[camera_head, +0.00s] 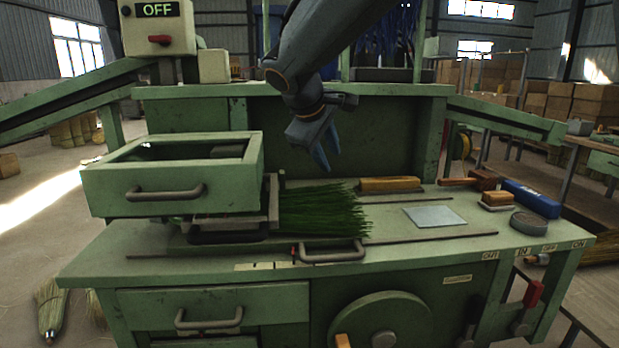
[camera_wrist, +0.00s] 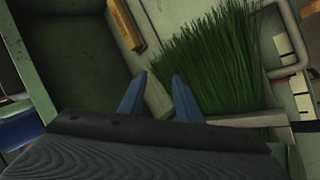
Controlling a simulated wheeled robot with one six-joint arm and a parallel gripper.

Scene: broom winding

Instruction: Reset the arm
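My arm comes down from the top centre of the head view. My gripper (camera_head: 326,160) hangs above the green workbench (camera_head: 400,250), pointing down, with its blue fingers just right of the open drawer box (camera_head: 165,185). In the wrist view the two blue fingers of my gripper (camera_wrist: 158,95) stand apart with nothing between them. A bundle of green bristles (camera_head: 322,212) lies on the bench below and does not touch the fingers. It also shows in the wrist view (camera_wrist: 215,60), beyond the right finger.
A wooden block (camera_head: 390,184), a pale square plate (camera_head: 435,217), a brush (camera_head: 497,199), a dark round tin (camera_head: 529,223) and a blue box (camera_head: 530,198) lie on the right. A control box (camera_head: 158,28) reading OFF stands at the upper left. A handwheel (camera_head: 383,322) is on the front.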

